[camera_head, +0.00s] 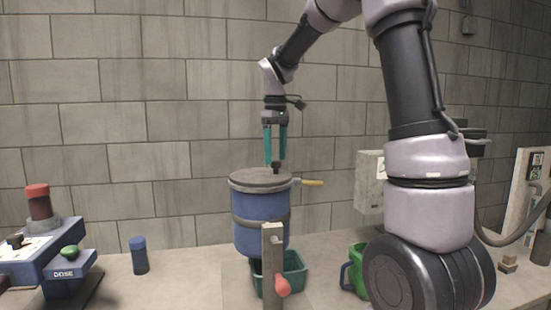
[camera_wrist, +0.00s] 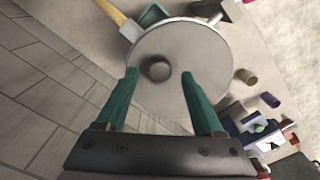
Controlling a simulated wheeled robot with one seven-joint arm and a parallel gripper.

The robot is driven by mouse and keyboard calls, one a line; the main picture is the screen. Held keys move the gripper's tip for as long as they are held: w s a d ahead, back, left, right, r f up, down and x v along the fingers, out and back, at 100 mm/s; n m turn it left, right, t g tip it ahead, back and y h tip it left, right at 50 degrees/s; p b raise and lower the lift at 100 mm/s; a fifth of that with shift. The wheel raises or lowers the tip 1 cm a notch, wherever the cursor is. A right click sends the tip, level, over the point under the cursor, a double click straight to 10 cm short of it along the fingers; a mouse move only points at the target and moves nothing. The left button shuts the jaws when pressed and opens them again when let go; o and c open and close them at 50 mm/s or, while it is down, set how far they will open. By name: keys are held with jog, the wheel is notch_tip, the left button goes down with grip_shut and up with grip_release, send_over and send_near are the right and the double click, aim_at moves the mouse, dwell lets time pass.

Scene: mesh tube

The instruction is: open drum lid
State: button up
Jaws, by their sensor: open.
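The blue drum (camera_head: 259,214) stands upright at the middle of the bench with its grey lid (camera_head: 255,182) lying flat on top, closed. A dark knob (camera_head: 276,167) stands up from the lid. My gripper (camera_head: 275,163) points down over the lid with its teal fingers apart and nothing between them. In the wrist view the round lid (camera_wrist: 185,95) fills the middle, and its knob (camera_wrist: 159,71) shows ahead of and between the fingertips of my gripper (camera_wrist: 160,82). Whether a finger touches the knob I cannot tell.
A yellow handle (camera_head: 313,183) sticks out right of the drum. A post with a red handle (camera_head: 282,286) stands in front, and a green bin (camera_head: 294,272) sits below. A blue dose machine (camera_head: 45,250) and a blue cylinder (camera_head: 139,256) are left. A green jug (camera_head: 357,270) is right.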

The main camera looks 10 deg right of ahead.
jog(key=shift+f, duration=0.75)
grip_shut()
dwell(0.9)
